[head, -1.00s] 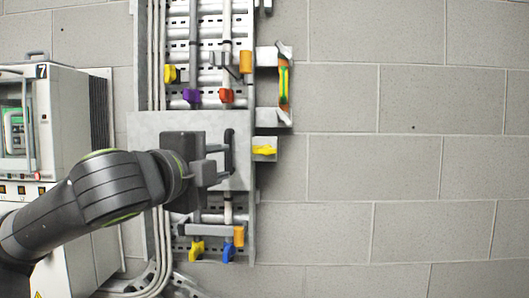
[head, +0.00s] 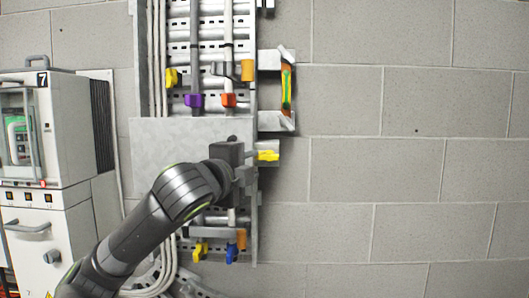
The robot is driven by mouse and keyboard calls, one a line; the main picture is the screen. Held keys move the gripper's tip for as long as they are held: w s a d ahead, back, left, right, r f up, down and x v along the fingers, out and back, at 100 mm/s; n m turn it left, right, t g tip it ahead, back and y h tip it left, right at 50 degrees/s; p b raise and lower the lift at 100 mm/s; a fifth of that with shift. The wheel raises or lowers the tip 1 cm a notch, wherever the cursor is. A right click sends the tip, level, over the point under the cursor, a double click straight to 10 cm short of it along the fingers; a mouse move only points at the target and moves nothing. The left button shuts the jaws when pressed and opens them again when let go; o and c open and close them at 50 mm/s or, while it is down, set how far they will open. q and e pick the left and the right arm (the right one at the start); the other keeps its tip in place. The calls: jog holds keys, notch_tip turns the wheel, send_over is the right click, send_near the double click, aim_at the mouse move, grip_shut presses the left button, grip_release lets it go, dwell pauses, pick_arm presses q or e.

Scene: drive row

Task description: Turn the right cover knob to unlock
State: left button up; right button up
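A grey metal cover plate (head: 160,137) is on the wall panel, with its lower part behind my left arm. At its right edge, a yellow knob (head: 267,155) sits on a small grey bracket, its handle lying roughly level. I cannot tell for certain that this is the right cover knob. My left gripper (head: 252,166) is in front of the plate's right side, its fingers pointing right, apart and seemingly empty. The upper finger overlaps the knob's left end in the picture; I cannot tell whether they touch. A black handle on the plate is mostly hidden behind the gripper. My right gripper is not in view.
Purple (head: 194,100) and red (head: 229,100) valve handles are above the plate; yellow (head: 200,251) and blue (head: 231,253) ones are below. A green and orange piece (head: 287,86) hangs between brackets. A grey cabinet (head: 50,130) stands left. Bare block wall is right.

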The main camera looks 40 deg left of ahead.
aim_at(267, 158)
pick_arm(q)
jog(key=w+p, duration=0.1)
jog(key=w, duration=0.3)
jog(key=w+a+p, duration=0.1)
jog(key=w, duration=0.1)
jog(key=shift+r+p, duration=0.1)
jog(key=shift+p, duration=0.25)
jog(key=shift+w, duration=0.55)
jog(key=shift+c, duration=0.2)
grip_shut()
